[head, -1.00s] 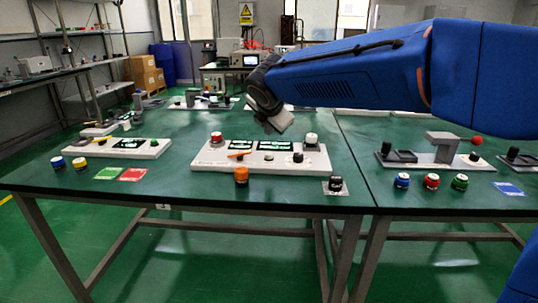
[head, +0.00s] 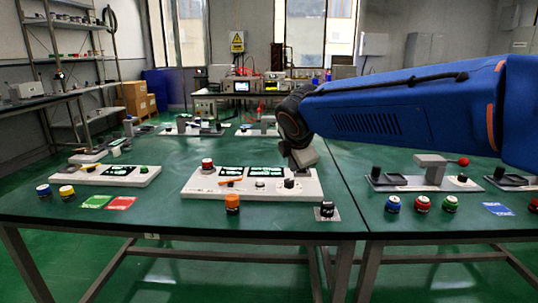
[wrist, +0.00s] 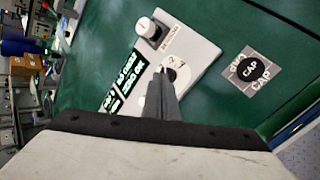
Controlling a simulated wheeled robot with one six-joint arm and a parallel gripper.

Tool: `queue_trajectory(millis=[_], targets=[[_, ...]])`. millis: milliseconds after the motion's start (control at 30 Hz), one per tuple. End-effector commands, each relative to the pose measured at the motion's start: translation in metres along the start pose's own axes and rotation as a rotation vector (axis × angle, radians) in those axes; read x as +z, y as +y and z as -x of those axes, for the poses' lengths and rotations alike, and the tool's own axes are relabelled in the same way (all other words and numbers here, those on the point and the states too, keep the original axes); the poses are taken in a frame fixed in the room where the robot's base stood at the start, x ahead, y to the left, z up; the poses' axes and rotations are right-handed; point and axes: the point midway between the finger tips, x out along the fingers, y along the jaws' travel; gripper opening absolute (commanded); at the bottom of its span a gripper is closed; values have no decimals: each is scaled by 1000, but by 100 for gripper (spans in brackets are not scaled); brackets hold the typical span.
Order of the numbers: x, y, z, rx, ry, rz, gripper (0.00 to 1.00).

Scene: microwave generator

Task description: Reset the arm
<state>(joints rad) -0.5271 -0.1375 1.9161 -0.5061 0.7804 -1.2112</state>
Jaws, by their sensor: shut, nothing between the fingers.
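My arm is blue and reaches in from the right in the head view. My gripper (head: 303,160) hangs over the rear right part of the white control panel (head: 200,187). In the wrist view my gripper (wrist: 160,78) has its fingers pressed together with nothing between them. The fingertips overlap the edge of a numbered dial (wrist: 180,70) in the picture; I cannot tell whether they touch it. A white knob (wrist: 147,28) stands on the panel beside the dial. In the head view the gripper hides part of the panel's rear right corner.
A black cap (head: 327,208) lies on a tag at the table's front. An orange-topped part (head: 232,202) stands before the panel. A red button (head: 207,164) is on it. Another panel (head: 105,177) stands left. Blue (head: 393,204), red (head: 422,203) and green (head: 450,203) parts stand right.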

Motion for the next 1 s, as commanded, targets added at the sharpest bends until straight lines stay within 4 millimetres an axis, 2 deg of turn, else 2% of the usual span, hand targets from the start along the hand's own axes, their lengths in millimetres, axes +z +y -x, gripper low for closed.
queue_trajectory(millis=[33, 200, 433, 633, 800, 900, 1000], targets=[[17, -22, 7, -19, -6, -93, 0], [56, -94, 28, -85, -22, -425, 0], [85, -195, 55, -164, -57, -873, 0], [89, -281, 75, -223, -98, -1263, 0], [80, -350, 88, -266, -137, -1587, 0], [71, -382, 93, -286, -159, -1749, 0], [63, -405, 96, -302, -176, -1869, 0]])
